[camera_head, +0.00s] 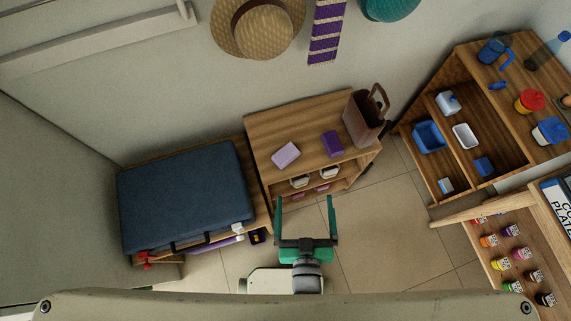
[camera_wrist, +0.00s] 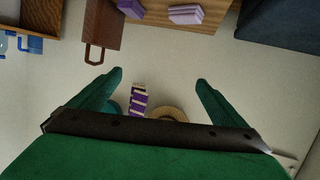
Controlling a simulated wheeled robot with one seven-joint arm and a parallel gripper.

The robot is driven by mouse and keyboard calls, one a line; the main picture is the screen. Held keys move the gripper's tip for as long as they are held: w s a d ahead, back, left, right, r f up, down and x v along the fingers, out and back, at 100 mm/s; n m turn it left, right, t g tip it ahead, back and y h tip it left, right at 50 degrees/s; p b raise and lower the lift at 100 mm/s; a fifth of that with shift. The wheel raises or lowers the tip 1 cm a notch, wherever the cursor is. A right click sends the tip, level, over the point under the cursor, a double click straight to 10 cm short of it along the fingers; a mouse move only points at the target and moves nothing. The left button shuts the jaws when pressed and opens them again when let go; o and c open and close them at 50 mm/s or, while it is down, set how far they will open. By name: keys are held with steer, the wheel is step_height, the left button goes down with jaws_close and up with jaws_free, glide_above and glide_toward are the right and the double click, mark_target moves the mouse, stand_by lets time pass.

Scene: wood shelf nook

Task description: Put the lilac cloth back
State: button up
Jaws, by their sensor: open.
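A folded lilac cloth (camera_head: 286,155) lies flat on top of the low wooden shelf unit (camera_head: 275,122). It also shows at the top edge of the wrist view (camera_wrist: 186,13). A darker purple block-like item (camera_head: 332,143) lies to its right on the same top; the wrist view shows it too (camera_wrist: 130,8). My gripper (camera_head: 305,212) is open and empty, in front of the shelf unit and apart from the cloth. Its two green fingers frame bare wall in the wrist view (camera_wrist: 158,78).
A brown bag (camera_head: 363,122) stands at the top's right end. A bench with a blue cushion (camera_head: 185,195) is at left, with a pale lilac long item (camera_head: 215,243) below. Hats and a purple striped scarf (camera_head: 326,32) hang above. Shelves (camera_head: 465,130) stand right.

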steer(key=s+a+r, duration=0.3)
steer(key=s+a, duration=0.2)
steer(key=s, duration=0.1)
steer(key=shift+s+r+m+t, duration=0.3)
steer(key=shift+m, duration=0.1)
